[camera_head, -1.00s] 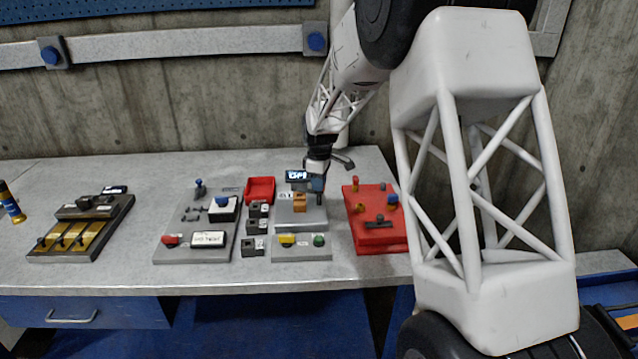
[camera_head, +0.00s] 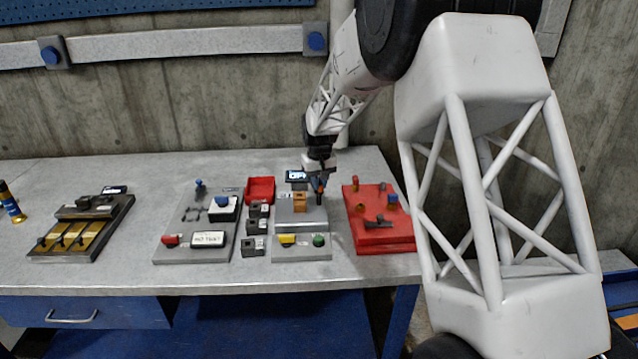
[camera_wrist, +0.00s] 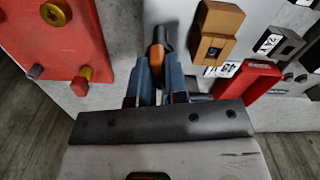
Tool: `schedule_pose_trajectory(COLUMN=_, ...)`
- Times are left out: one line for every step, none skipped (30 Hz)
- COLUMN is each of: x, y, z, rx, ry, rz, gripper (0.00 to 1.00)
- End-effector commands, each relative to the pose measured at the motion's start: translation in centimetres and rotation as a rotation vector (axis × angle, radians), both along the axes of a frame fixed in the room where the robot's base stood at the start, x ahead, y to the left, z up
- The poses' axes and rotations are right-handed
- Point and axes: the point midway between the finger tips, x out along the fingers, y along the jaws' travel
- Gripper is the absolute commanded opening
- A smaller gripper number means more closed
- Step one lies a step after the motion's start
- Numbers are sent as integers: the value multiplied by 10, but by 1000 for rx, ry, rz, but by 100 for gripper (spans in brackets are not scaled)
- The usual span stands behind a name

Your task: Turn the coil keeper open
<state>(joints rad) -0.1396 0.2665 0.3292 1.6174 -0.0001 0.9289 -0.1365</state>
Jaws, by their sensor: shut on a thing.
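The coil keeper appears to be a small lever with an orange part (camera_wrist: 157,52) and a dark end, beside an orange-brown block (camera_wrist: 215,32). My gripper (camera_wrist: 157,78) has its blue fingers closed around the orange part in the wrist view. In the head view, my gripper (camera_head: 319,187) reaches down over the back right of the grey box (camera_head: 303,218), right of the orange block (camera_head: 300,202). The fingers hide part of the lever, and its exact angle is hard to tell.
A red fixture with pegs (camera_head: 380,238) stands close on the right. A red tray (camera_head: 261,190) and several dark blocks (camera_head: 254,228) are on the left. A small dark display (camera_head: 296,176) is behind the box. Yellow and green buttons sit on a front panel (camera_head: 302,253).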

Motion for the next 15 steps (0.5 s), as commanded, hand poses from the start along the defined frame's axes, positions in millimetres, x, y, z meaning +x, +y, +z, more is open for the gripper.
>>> schedule_pose_trajectory(x=0, y=0, z=2, rx=1, ry=-2, rz=-38, gripper=0)
schedule_pose_trajectory(x=0, y=0, z=2, rx=1, ry=-2, rz=-63, gripper=0)
schedule_pose_trajectory(x=0, y=0, z=2, rx=1, ry=-2, rz=-94, gripper=0)
schedule_pose_trajectory(x=0, y=0, z=2, rx=0, ry=-2, rz=-115, gripper=0)
schedule_pose_trajectory(x=1, y=0, z=2, rx=0, ry=-2, rz=-135, gripper=0)
schedule_pose_trajectory(x=1, y=0, z=2, rx=1, ry=-3, rz=-161, gripper=0)
schedule_pose_trajectory(x=1, y=0, z=2, rx=1, ry=-3, rz=-179, gripper=0)
schedule_pose_trajectory(x=1, y=0, z=2, rx=1, ry=-3, rz=-194, gripper=0)
schedule_pose_trajectory(x=1, y=0, z=2, rx=1, ry=-3, rz=-214, gripper=0)
schedule_pose_trajectory(x=1, y=0, z=2, rx=1, ry=-3, rz=-226, gripper=0)
schedule_pose_trajectory(x=1, y=0, z=2, rx=1, ry=-3, rz=-239, gripper=0)
schedule_pose_trajectory(x=1, y=0, z=2, rx=1, ry=-3, rz=-252, gripper=0)
schedule_pose_trajectory(x=1, y=0, z=2, rx=1, ry=-3, rz=-260, gripper=0)
schedule_pose_trajectory(x=1, y=0, z=2, rx=1, ry=-3, rz=-268, gripper=0)
schedule_pose_trajectory(x=1, y=0, z=2, rx=0, ry=-2, rz=-276, gripper=0)
